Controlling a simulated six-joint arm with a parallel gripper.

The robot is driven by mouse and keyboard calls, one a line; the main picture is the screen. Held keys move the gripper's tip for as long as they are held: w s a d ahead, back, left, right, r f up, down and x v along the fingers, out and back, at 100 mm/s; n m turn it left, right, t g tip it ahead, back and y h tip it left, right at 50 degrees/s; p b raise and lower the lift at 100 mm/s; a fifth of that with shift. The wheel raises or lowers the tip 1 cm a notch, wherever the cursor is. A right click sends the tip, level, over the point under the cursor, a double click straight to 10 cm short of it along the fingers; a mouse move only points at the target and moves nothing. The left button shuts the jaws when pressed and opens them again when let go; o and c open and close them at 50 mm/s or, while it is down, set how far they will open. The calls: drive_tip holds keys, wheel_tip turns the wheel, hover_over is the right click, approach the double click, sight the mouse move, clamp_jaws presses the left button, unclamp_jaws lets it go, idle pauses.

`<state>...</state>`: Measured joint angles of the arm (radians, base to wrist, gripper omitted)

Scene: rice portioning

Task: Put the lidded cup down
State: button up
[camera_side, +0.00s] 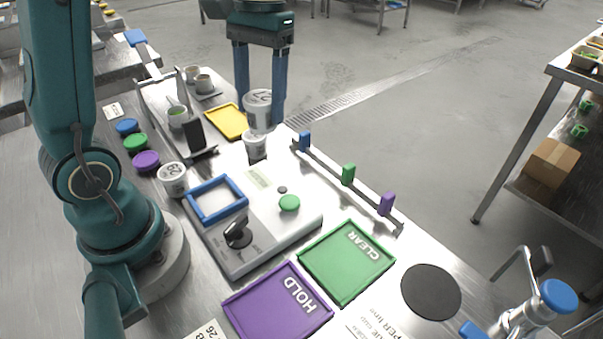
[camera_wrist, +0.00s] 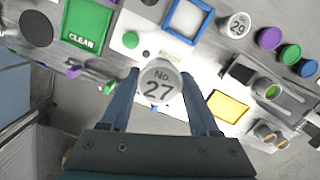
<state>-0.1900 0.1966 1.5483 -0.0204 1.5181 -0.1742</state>
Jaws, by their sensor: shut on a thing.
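My gripper (camera_side: 260,114) points down with its two blue fingers on either side of a white lidded cup (camera_side: 258,98). In the wrist view my gripper (camera_wrist: 160,76) is shut on this cup, and its lid (camera_wrist: 158,88) reads "No. 27". The cup looks upright.
A yellow tray (camera_side: 240,131) lies beside the cups. Another lidded cup (camera_side: 172,183) stands by the blue frame (camera_side: 190,208). Green (camera_side: 340,300) and purple (camera_side: 240,298) trays are empty. A rail with coloured blocks (camera_side: 348,173) runs along the far edge. A black disc (camera_side: 431,292) lies clear.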

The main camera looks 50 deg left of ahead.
drive_tip(key=w+d+f+m, duration=0.2)
drive_tip(key=w+d+f, duration=0.1)
drive_tip(key=w+d, duration=0.25)
hover_over(357, 251)
drive_tip(key=f, duration=0.7)
drive_tip(key=shift+w+a+f, duration=0.1)
drive_tip(key=shift+w+f, duration=0.15)
drive_tip(key=shift+f, duration=2.05)
drive_tip(key=shift+f, duration=0.15)
drive_tip(key=o, duration=1.4)
